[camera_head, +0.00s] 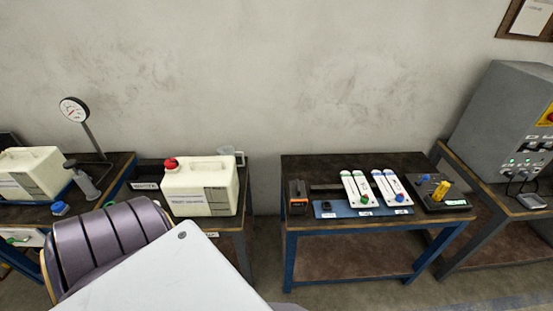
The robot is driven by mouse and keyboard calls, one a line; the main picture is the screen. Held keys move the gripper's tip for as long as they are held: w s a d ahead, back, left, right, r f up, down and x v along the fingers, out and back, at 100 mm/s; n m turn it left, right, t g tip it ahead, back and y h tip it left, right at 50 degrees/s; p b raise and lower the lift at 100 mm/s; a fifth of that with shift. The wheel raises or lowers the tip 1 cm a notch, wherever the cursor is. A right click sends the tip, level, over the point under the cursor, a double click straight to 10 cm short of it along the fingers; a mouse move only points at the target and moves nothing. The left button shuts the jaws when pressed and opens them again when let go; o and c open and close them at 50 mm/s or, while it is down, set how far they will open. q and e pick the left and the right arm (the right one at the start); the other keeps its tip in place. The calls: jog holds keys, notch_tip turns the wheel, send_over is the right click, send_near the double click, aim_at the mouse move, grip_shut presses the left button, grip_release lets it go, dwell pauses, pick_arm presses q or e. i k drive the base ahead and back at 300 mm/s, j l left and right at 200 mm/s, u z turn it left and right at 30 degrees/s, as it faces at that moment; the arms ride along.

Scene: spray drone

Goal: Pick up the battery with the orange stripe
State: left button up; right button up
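A small dark box with orange on it (297,197), which looks like the battery with the orange stripe, stands upright at the left end of the middle table (330,161). It is left of the blue mat (340,212) and too small to read in detail. Neither of my grippers shows in the head view, and nothing is seen touching the box.
Two white controllers (356,189) (390,187) and a black unit with a yellow knob (440,193) share the table. A cream jug with a red cap (203,188) stands left. A grey cabinet (502,110) stands right. The lower left is blocked by a near white panel.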

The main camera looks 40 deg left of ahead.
aim_at(297, 194)
jog(key=l+u, duration=0.1)
jog(key=u, duration=1.1)
